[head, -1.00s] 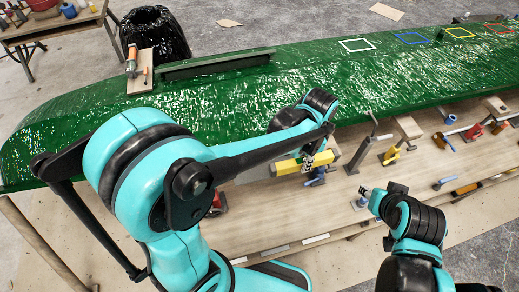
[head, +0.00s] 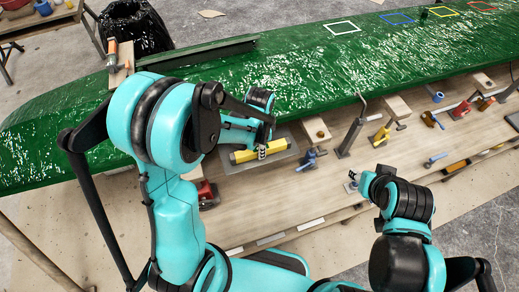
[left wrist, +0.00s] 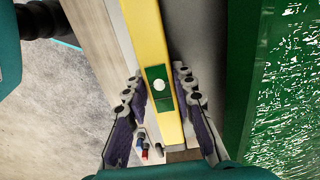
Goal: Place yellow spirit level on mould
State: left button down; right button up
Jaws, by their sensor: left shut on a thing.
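The yellow spirit level (head: 243,156) shows in the head view in front of the green hull mould (head: 310,75), low by the near side of the mould. My left gripper (head: 263,150) is shut on it. In the left wrist view the level (left wrist: 148,35) with its green vial window lies between the two fingers of the left gripper (left wrist: 160,95). My arm hides part of the level in the head view. The mould's top carries white (head: 342,27), blue (head: 398,18), yellow (head: 443,11) and red square outlines. My right gripper (head: 357,181) is empty; its finger gap is unclear.
A wooden bench (head: 290,205) runs along the mould's near side. A grey plate (head: 285,152) shows around the level. A blue clamp (head: 309,160), a yellow clamp (head: 382,132) and other tools stand to the right. A dark bar (head: 205,54) lies on the mould.

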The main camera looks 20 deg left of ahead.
pick_arm(q)
jog(key=shift+s+f, duration=0.1)
jog(key=shift+f, duration=0.05)
jog(key=c, duration=1.3)
grip_release()
jog(key=shift+o, duration=0.2)
